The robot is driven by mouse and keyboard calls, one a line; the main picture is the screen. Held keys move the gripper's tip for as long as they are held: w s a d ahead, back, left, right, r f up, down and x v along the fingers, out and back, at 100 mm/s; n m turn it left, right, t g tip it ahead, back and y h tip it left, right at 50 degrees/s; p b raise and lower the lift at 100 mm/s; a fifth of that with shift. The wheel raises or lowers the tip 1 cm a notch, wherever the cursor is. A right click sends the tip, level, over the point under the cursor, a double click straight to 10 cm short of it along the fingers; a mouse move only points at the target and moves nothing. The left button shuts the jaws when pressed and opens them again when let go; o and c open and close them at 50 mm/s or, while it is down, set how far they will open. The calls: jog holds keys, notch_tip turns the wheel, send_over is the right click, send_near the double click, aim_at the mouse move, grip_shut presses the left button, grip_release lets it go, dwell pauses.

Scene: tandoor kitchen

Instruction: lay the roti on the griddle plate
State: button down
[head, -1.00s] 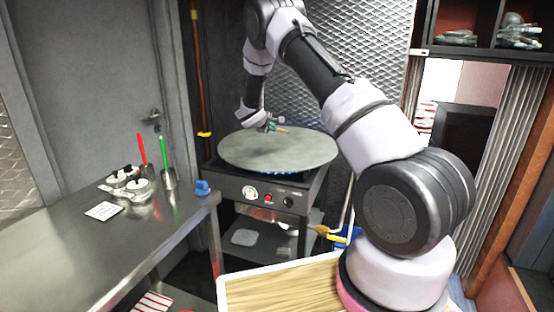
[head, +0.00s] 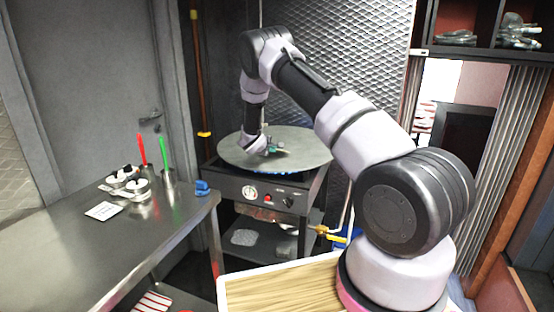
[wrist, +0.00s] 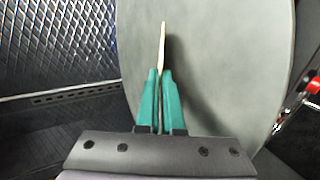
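The griddle plate (head: 308,152) is a large grey round disc on a black burner stand, with blue flame under its front edge. It fills much of the wrist view (wrist: 230,60). My gripper (head: 272,149) is low over the middle of the plate. In the wrist view its two green fingers (wrist: 160,85) are closed on a thin pale piece, the roti (wrist: 162,45), seen edge-on and pointing away from the fingers. A dark shadow lies beside it on the plate. I cannot tell whether the roti touches the plate.
A steel counter (head: 60,255) at left carries a condiment holder (head: 128,181), red and green utensils in metal cups, a white card (head: 104,211) and a blue object (head: 203,188). A patterned metal wall stands behind the griddle. A wooden board (head: 285,285) lies in front.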

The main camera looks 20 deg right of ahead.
jog(key=c, duration=1.2)
grip_release()
jog(key=shift+s+a+r, duration=0.1)
jog(key=shift+v, duration=3.85)
